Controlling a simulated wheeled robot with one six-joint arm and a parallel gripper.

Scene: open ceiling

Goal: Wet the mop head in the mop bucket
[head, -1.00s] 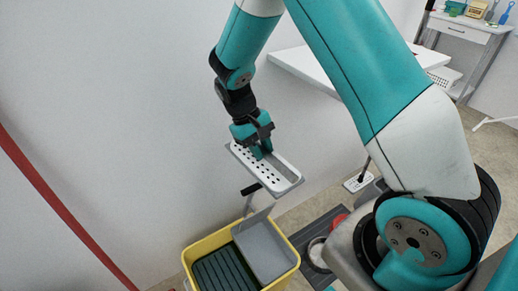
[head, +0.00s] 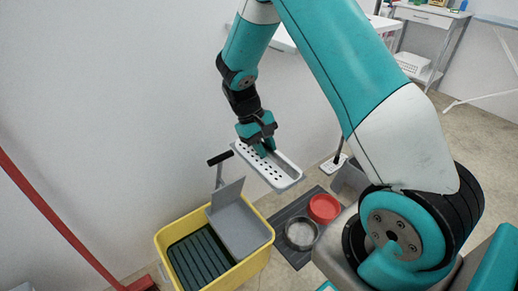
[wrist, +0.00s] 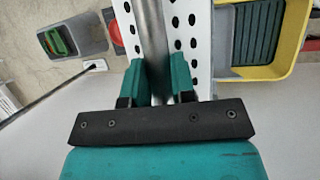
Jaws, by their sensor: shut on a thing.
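A long white plate with round holes and a grey edge, which looks like the mop head (head: 280,173), is in my gripper (head: 264,149). In the wrist view the fingers are shut on a grey bar (wrist: 152,45) along the middle of the perforated white plate (wrist: 192,60). The yellow mop bucket (head: 256,261) stands on the floor below and left of the plate, with a dark green ribbed inside (head: 200,262). A grey wringer panel (head: 238,231) with a black-gripped lever sits over its right part. The mop head is in the air, apart from the bucket.
A dark mat with a red bowl (head: 323,207) and a metal bowl (head: 301,234) lies right of the bucket. A red bar (head: 62,228) stands at left. The wall runs close behind. A white table (head: 430,18) with items is at the back right.

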